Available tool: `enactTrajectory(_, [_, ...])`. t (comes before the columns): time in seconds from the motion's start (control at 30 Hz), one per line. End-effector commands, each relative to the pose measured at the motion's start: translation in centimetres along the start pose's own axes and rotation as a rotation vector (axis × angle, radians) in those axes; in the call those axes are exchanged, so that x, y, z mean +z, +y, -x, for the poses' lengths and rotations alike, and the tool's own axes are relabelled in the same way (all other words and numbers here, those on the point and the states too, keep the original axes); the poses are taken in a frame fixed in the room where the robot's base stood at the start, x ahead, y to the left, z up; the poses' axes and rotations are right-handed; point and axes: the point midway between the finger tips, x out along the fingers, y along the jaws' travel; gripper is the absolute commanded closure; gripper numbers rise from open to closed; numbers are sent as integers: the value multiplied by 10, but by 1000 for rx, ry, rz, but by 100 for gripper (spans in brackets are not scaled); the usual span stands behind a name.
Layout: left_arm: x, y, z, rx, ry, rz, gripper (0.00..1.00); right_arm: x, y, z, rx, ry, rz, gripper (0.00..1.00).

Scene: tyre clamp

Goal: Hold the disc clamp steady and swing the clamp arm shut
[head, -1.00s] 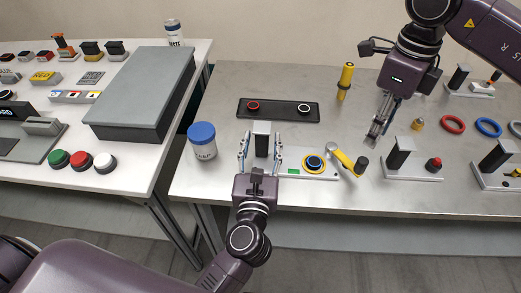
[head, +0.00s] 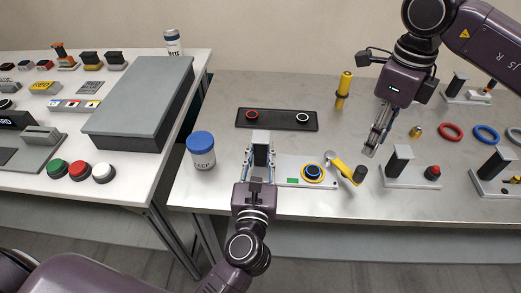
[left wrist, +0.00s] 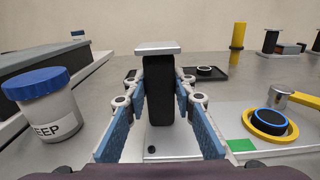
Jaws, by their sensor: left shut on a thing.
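The disc clamp has a pale base plate (head: 288,172), a black post with a grey cap (head: 261,140), a blue-ringed black disc in a yellow ring (head: 313,172), and a yellow clamp arm (head: 342,167) with a black knob (head: 360,175). The arm points right, off the disc. My left gripper (head: 260,160) is shut on the black post; the left wrist view shows the post (left wrist: 159,88) between the blue finger pads. My right gripper (head: 369,152) hangs just above and beyond the knob, apart from it; its fingers look close together, with any gap unclear.
A blue-lidded tub (head: 202,150) stands left of the clamp. A black tray (head: 277,119) lies behind it, with a yellow cylinder (head: 344,88) further right. The table front is clear.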

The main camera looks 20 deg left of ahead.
Motion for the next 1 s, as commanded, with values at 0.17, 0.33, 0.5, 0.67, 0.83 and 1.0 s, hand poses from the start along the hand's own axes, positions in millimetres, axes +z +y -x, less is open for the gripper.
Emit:
enactTrajectory(0.17, [0, 0, 0, 0, 0, 0, 97, 0, 0, 0, 0, 0, 2, 66])
enactTrajectory(0.33, [0, 0, 0, 0, 0, 0, 97, 1, 0, 5, -3, -1, 95, 63])
enactTrajectory(0.5, [0, 0, 0, 0, 0, 0, 97, 1, 1, 8, -5, 0, 193, 63])
enactTrajectory(0.67, [0, 0, 0, 0, 1, 0, 97, 1, 1, -8, -3, 2, 206, 63])
enactTrajectory(0.83, [0, 0, 0, 0, 1, 0, 97, 1, 2, -40, -2, 2, 206, 63])
enactTrajectory(1.0, [0, 0, 0, 0, 1, 0, 97, 1, 1, -74, -2, 2, 204, 63])
